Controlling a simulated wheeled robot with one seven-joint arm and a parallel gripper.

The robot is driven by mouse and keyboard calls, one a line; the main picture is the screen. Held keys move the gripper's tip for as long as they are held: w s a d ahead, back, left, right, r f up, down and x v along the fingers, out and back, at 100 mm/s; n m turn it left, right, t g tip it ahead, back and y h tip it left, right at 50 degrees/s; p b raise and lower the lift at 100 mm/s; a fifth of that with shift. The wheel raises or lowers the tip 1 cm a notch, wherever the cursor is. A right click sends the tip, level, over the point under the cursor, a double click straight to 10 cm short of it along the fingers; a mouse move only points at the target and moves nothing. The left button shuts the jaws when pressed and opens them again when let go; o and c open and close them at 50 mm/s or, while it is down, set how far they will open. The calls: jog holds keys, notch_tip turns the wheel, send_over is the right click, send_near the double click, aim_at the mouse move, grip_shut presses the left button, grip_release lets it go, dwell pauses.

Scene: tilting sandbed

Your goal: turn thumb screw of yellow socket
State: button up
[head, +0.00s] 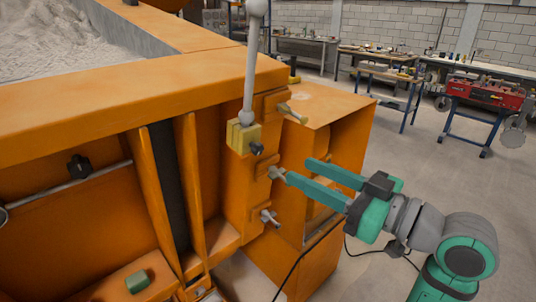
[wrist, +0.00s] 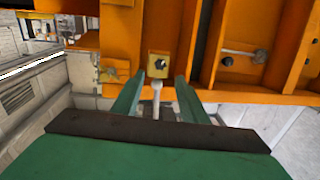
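The yellow socket (head: 238,137) sits on the side of the orange sandbed frame in the head view, with a grey rod (head: 249,75) standing up from it. Its small black thumb screw (head: 257,149) sticks out of the face toward my side. In the wrist view the socket (wrist: 152,73) and dark screw (wrist: 160,63) appear ahead, between my fingertips, and the rod (wrist: 156,94) runs down the picture. My gripper (head: 298,170) has green fingers spread apart, with nothing seen between them. It is right of and a little below the screw, apart from it.
Metal clamp handles (head: 292,113) stick out of the orange frame above and below the fingertips; one (head: 277,173) is very close to the lower finger. An orange box section (head: 335,110) stands behind my gripper. Open floor (head: 440,180) lies to the right.

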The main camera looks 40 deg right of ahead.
aim_at(260, 151)
jog(key=x, duration=1)
jog(key=shift+w, duration=0.25)
jog(key=c, duration=1)
